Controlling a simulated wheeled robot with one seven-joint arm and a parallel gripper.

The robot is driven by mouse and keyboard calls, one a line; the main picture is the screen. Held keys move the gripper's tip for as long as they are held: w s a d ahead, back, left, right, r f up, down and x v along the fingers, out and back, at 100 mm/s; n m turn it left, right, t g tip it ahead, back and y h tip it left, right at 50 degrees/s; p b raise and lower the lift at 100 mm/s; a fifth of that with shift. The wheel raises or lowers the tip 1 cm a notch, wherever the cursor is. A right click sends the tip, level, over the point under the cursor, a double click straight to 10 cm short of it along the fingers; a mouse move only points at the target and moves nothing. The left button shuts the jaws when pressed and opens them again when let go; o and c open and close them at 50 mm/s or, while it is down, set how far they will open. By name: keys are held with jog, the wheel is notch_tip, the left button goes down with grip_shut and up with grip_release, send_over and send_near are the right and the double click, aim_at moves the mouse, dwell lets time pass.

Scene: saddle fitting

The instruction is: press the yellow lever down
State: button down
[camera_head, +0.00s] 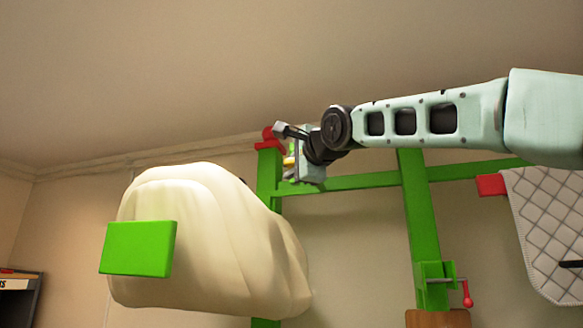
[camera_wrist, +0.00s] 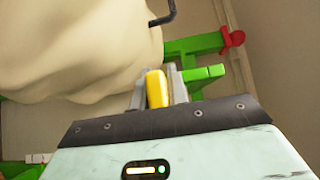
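The yellow lever (camera_wrist: 156,88) shows in the wrist view as a short rounded bar just past my gripper's palm. My gripper (camera_wrist: 160,82) has a grey finger on each side of it. The fingers stand apart by little more than the lever's width, and I cannot tell whether they touch it. In the head view my gripper (camera_head: 296,155) is at the top of the green post, and only a small bit of yellow (camera_head: 289,160) shows beside it. The rest of the lever is hidden there.
A large cream horse-shaped body (camera_head: 215,235) with a green block (camera_head: 138,248) stands left of my gripper. A green frame (camera_head: 420,215) with red knobs is behind. A quilted grey pad (camera_head: 553,230) hangs at right. A dark bent rod (camera_wrist: 165,15) shows in the wrist view.

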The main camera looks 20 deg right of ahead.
jog(key=f+n+t+b, duration=0.1)
jog(key=b, duration=0.3)
jog(key=f+n+t+y+b, duration=0.1)
jog(key=n+b, duration=0.1)
jog(key=b, duration=0.3)
jog(key=f+n+t+y+b, duration=0.1)
jog(key=b, duration=0.3)
jog(key=shift+w+d+f+n+t+b, duration=0.25)
jog(key=shift+w+d+n+t+b, duration=0.05)
jog(key=shift+n+b, duration=0.1)
jog(key=shift+r, duration=0.1)
jog(key=c, duration=1.4)
grip_release()
jog(key=shift+o, duration=0.2)
jog(key=shift+s, duration=0.1)
